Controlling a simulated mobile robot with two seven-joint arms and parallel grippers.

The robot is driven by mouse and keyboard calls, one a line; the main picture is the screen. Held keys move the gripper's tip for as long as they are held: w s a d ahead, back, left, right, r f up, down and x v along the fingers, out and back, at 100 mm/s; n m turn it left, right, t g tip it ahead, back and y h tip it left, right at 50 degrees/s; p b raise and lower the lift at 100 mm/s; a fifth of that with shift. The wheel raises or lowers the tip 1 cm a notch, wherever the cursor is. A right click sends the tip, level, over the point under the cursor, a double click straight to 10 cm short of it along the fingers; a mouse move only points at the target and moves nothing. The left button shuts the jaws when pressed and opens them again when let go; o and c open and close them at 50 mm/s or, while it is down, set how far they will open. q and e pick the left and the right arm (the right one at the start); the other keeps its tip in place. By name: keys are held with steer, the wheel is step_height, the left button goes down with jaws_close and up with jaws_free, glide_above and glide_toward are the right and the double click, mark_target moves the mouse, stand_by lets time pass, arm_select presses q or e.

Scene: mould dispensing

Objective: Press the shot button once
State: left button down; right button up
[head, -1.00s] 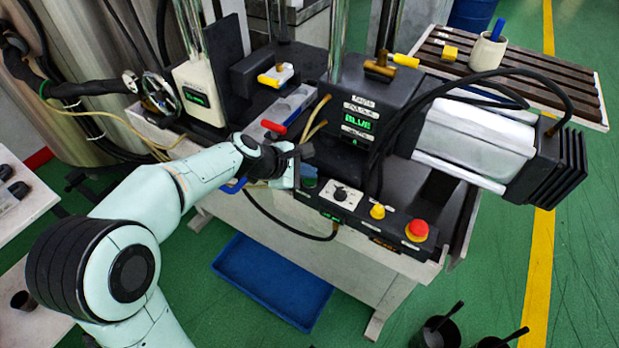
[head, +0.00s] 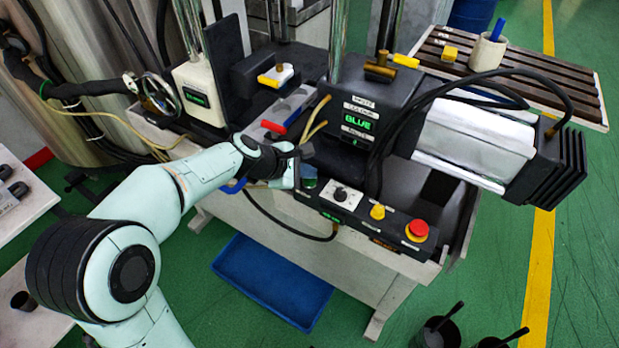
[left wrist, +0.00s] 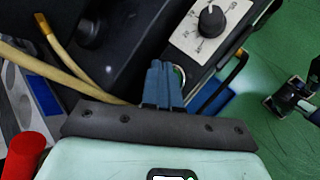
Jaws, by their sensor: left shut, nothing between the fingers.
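My left gripper (head: 304,174) is shut and empty at the left end of the black control panel (head: 352,212) on the machine's front edge. In the left wrist view its blue-grey fingers (left wrist: 164,84) are together and point at the panel, left of the dial. Part of a shiny round ring shows just beside the fingertips. The fingers cover what lies inside it, and I cannot tell whether they touch it. In the head view a small green patch (head: 309,183) shows beside the fingertips. No button label there is readable. My right gripper is not in view.
The panel also carries a black dial (head: 341,194), a yellow button (head: 377,211) and a red stop button (head: 417,230). A display (head: 356,121) reads BLUE. A red-handled lever (head: 273,127) and hoses lie close behind the gripper. A blue tray (head: 272,282) is on the floor.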

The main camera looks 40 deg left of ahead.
arm_select(q)
steer(key=shift+f, duration=0.2)
stand_by(0.4)
steer(key=shift+f+b, duration=0.3)
steer(key=shift+r+p, duration=0.4)
steer(key=shift+p, duration=0.15)
